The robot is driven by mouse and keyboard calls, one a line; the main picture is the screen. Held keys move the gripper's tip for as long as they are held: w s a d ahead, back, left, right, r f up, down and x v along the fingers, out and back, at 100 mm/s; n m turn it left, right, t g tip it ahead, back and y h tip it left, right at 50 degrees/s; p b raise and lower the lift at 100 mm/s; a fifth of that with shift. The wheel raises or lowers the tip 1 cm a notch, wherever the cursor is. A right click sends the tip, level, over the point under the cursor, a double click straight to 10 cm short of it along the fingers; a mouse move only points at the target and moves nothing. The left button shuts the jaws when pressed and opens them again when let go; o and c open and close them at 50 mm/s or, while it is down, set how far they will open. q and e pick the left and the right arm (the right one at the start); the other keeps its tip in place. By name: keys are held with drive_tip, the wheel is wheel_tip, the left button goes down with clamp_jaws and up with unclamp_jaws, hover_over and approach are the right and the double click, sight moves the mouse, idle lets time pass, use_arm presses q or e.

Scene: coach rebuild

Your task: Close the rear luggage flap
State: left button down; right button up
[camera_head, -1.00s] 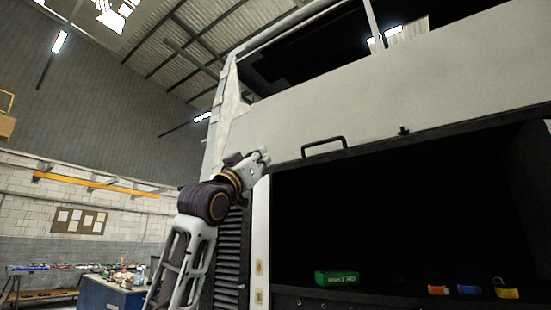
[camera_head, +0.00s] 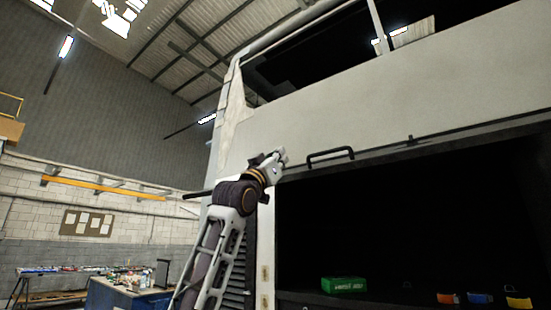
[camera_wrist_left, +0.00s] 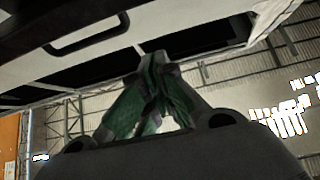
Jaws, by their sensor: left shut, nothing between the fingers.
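The rear luggage flap (camera_head: 400,110) is a pale grey panel, raised open above the dark luggage bay (camera_head: 400,225). A black bar handle (camera_head: 330,155) sits near its lower edge; a black handle (camera_wrist_left: 88,35) also shows at the upper left in the left wrist view. My left gripper (camera_head: 281,157) is shut and empty, just left of the handle near the flap's lower left corner. It appears apart from the handle, though depth is hard to judge. In the left wrist view its fingers (camera_wrist_left: 158,60) converge, with the handle off to their left. My right gripper is out of view.
A green first aid box (camera_head: 344,285) and several small coloured items, including a blue one (camera_head: 479,298), lie in the bay. A pale post (camera_head: 265,260) borders the bay's left side. A blue workbench (camera_head: 125,300) stands at the lower left, away from the coach.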

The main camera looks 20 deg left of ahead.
use_arm(q)
drive_tip(key=w+f, duration=0.2)
drive_tip(key=shift+w+d+f+p, duration=0.25)
drive_tip(key=shift+w+d+p, duration=0.1)
drive_tip(key=shift+d+p, duration=0.05)
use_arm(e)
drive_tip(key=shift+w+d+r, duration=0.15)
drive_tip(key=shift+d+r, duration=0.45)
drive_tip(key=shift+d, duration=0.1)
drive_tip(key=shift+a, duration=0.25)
use_arm(q)
drive_tip(key=shift+f, duration=0.1)
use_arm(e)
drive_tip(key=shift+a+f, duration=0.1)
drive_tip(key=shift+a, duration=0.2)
use_arm(q)
drive_tip(key=shift+f, duration=0.1)
